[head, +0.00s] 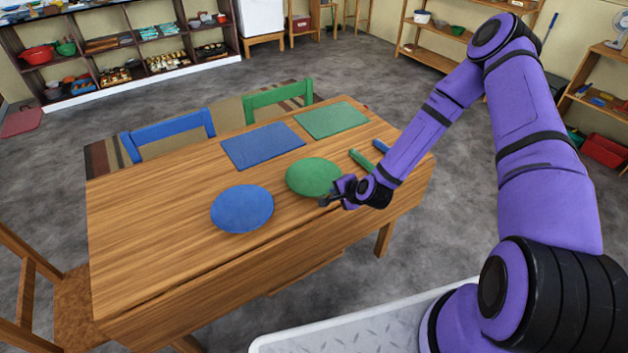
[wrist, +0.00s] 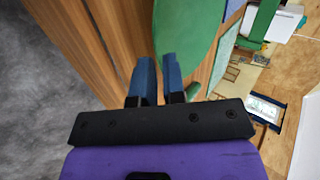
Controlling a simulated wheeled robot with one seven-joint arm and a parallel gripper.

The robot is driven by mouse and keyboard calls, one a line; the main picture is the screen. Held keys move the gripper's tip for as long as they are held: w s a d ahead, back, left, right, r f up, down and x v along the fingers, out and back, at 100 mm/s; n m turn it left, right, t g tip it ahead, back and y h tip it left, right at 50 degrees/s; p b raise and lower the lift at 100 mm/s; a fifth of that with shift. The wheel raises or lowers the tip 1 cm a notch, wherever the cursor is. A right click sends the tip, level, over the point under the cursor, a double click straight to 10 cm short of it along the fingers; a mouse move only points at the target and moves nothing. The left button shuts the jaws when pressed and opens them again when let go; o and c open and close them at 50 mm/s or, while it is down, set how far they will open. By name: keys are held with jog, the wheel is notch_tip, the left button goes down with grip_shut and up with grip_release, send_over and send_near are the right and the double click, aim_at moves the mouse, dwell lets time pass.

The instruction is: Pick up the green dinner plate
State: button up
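The green dinner plate (head: 312,174) lies flat on the wooden table, right of the middle. My gripper (head: 329,199) is at its near right rim, reaching in low from the right. In the wrist view the plate (wrist: 188,30) fills the top middle, just beyond my fingertips (wrist: 159,62). The two blue fingers are slightly apart with a narrow gap between them. The right finger overlaps the plate's edge in that view, and the left one shows against the table. I cannot tell whether either finger touches the rim.
A blue plate (head: 242,208) lies left of the green one on the table (head: 150,235). Blue (head: 262,145) and green (head: 331,119) mats lie behind. Small green (head: 361,159) and blue (head: 381,146) bars lie near my arm. Blue (head: 168,133) and green (head: 278,98) chairs stand at the far side.

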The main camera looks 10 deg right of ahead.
jog(key=x, duration=0.4)
jog(key=shift+w+f, duration=0.2)
jog(key=shift+w, duration=0.05)
grip_shut()
jog(key=shift+r, duration=0.1)
